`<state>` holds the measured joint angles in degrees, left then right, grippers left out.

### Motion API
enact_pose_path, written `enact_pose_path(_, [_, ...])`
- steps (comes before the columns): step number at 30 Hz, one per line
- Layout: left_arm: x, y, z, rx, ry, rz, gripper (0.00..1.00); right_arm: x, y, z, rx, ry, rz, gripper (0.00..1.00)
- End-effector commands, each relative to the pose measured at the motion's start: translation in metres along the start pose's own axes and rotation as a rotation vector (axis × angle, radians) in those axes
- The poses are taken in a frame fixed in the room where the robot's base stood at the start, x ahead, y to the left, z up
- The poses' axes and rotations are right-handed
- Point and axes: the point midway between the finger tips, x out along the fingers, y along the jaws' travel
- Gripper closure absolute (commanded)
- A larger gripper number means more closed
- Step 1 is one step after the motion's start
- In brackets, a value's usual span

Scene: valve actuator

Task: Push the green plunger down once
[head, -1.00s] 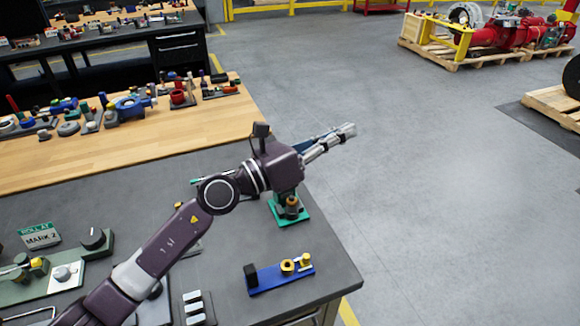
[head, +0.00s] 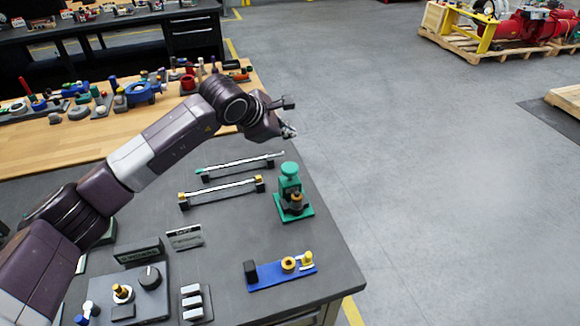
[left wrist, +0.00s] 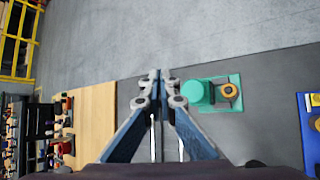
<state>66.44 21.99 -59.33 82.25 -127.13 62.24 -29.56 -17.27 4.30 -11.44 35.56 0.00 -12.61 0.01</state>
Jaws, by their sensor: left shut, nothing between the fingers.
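The green plunger (head: 289,169) is a round green cap on top of a green device. The device stands upright on a green base plate (head: 303,212) near the right edge of the grey table, with a brass part at its front. In the left wrist view the plunger (left wrist: 195,92) is just right of my left gripper's fingertips. My left gripper (head: 288,131) is shut and empty, beyond and above the plunger in the head view, apart from it. Its closed fingers (left wrist: 160,80) show in the left wrist view. My right gripper is not in view.
Two rods on small supports (head: 240,165) lie left of the device. A blue plate with brass parts (head: 278,273) is in front of it. A panel with a black knob (head: 150,277) sits front left. Open floor lies beyond the table's right edge.

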Motion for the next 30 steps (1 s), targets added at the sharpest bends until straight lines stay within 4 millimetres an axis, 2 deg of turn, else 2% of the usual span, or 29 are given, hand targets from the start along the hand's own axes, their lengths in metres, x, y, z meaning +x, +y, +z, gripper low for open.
enact_pose_path(8, [0.012, -0.009, -0.008, -0.001, -0.001, -0.002, 1.0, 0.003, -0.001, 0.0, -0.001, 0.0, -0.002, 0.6])
enact_pose_path(18, [0.045, -0.034, -0.032, -0.001, -0.002, -0.003, 1.0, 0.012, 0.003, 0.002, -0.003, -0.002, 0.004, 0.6])
enact_pose_path(21, [0.056, -0.041, -0.039, 0.0, -0.003, -0.001, 1.0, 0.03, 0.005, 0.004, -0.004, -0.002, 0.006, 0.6])
enact_pose_path(30, [0.061, -0.045, -0.044, -0.001, -0.003, 0.0, 1.0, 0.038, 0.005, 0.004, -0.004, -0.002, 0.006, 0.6])
